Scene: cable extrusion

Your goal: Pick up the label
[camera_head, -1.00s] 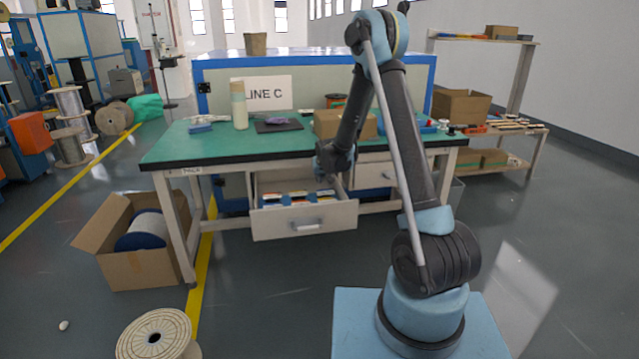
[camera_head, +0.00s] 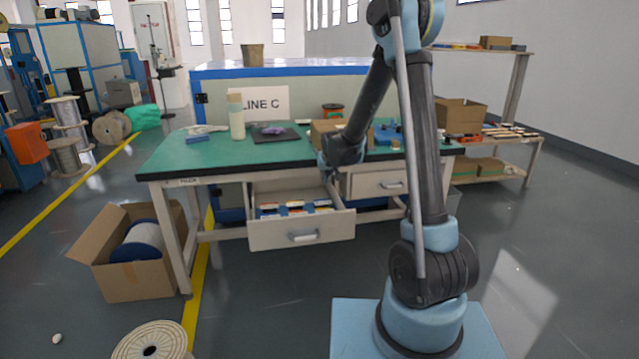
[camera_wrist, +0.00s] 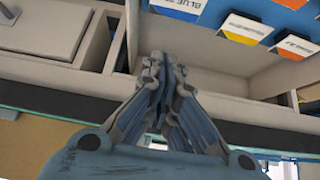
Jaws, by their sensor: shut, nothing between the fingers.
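Several coloured labels lie in the open drawer (camera_head: 302,232) under the green-topped table. In the wrist view I see a white-and-blue label (camera_wrist: 178,8), a white-and-yellow label (camera_wrist: 242,28) and a white-and-orange label (camera_wrist: 296,46) on a blue lining at the upper right. My gripper (camera_wrist: 163,62) is shut and empty. In the wrist view its fingertips appear below and left of the labels, near the drawer's side wall, apart from the labels. In the head view my gripper (camera_head: 328,172) is small and partly hidden, near the table's front edge.
The green tabletop (camera_head: 215,157) has a bottle (camera_head: 236,115), a dark mat (camera_head: 278,139) and a cardboard box (camera_head: 322,133) on it. A second drawer (camera_head: 378,184) is on the right. An open carton (camera_head: 124,275) stands on the floor at the left.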

